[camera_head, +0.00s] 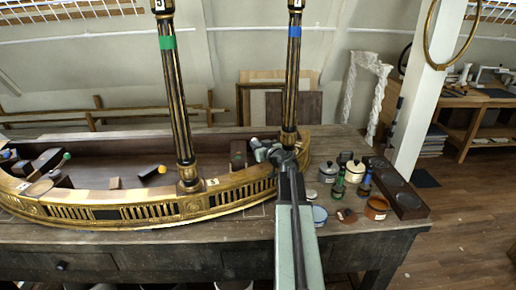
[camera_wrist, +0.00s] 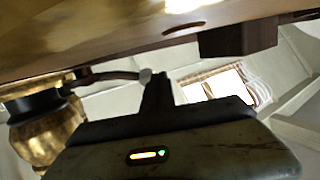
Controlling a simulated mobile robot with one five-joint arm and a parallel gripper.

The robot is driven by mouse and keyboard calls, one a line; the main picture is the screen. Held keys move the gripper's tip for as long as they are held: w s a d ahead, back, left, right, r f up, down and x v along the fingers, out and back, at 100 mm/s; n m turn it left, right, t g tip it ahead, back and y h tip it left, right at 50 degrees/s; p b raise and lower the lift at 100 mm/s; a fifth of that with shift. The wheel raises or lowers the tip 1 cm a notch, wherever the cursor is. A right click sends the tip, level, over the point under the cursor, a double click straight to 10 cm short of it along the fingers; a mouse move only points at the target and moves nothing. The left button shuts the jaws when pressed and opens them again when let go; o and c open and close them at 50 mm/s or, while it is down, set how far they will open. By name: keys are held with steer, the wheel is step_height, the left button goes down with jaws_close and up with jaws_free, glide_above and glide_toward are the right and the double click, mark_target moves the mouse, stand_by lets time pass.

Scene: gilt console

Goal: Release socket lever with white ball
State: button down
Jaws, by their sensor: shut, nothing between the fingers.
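A white ball (camera_wrist: 145,75) sits at the end of a thin dark lever (camera_wrist: 105,75) in the wrist view. The lever runs out from a black and gilt column foot (camera_wrist: 40,130) at the left. In the head view a small pale ball (camera_head: 255,143) shows beside my gripper (camera_head: 268,153), at the foot of the blue-banded column (camera_head: 292,75). My gripper is shut and empty. In the wrist view its dark fingertip (camera_wrist: 157,80) is right next to the white ball; whether they touch I cannot tell. The socket is partly hidden behind my gripper in the head view.
The gilt console (camera_head: 130,208) lies on a wooden bench (camera_head: 345,215). A green-banded column (camera_head: 176,100) stands to the left. Blocks with green (camera_head: 67,156) and yellow (camera_head: 162,169) balls lie inside the console. Pots (camera_head: 376,207) and bottles crowd the bench at right.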

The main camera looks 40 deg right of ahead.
steer(key=shift+w, duration=0.45)
stand_by(0.3)
steer(key=p+v, duration=0.1)
steer(key=v, duration=0.7)
steer(key=shift+p, duration=0.3)
steer(key=shift+w, duration=0.1)
